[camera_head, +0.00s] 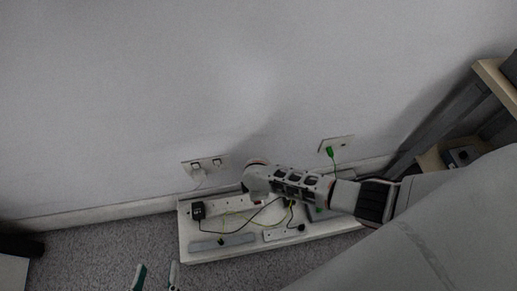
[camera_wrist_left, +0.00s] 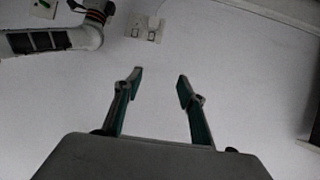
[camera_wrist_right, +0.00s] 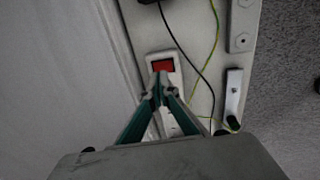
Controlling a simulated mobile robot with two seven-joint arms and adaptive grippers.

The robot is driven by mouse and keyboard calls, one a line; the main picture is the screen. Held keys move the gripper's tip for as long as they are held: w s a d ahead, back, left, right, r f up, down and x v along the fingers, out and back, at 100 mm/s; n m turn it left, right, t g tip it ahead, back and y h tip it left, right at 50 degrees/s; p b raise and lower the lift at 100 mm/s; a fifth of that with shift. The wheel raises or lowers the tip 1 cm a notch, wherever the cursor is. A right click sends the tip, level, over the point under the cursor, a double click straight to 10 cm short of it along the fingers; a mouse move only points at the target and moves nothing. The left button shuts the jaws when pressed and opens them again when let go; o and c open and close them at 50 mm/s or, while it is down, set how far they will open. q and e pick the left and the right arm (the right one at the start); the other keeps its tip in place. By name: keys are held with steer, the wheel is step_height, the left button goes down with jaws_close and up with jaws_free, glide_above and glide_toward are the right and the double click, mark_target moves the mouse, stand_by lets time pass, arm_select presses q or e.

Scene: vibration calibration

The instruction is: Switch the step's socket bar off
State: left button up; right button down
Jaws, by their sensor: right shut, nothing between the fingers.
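The socket bar (camera_wrist_right: 176,79) is white with a red rocker switch (camera_wrist_right: 162,66) at its end, seen in the right wrist view, lying on the white step (camera_head: 185,245). My right gripper (camera_wrist_right: 160,82) is shut and empty, its fingertips together right at the near edge of the red switch; I cannot tell whether they touch it. The fingers hide part of the bar.
A black plug adapter (camera_head: 198,210), a black cable and a yellow-green wire (camera_head: 235,216) lie on the step. A double wall socket (camera_head: 205,165) and another with a green plug (camera_head: 330,151) are above. A shelf (camera_head: 497,82) stands at right. Carpet in front is clear.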

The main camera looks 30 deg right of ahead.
arm_select(q)
steer(key=s+a+f+m+g+y+p, duration=0.1)
steer(key=s+a+f+p, duration=0.1)
steer(key=a+p, duration=0.2)
steer(key=shift+a+f+y+p, duration=0.3)
steer(key=shift+a+f+p, duration=0.1)
steer(key=shift+a, duration=0.1)
arm_select(e)
step_height(320, 180, up, 10)
steer(key=shift+w+d, duration=0.25)
steer(key=shift+w, duration=0.2)
steer(key=shift+r, duration=0.1)
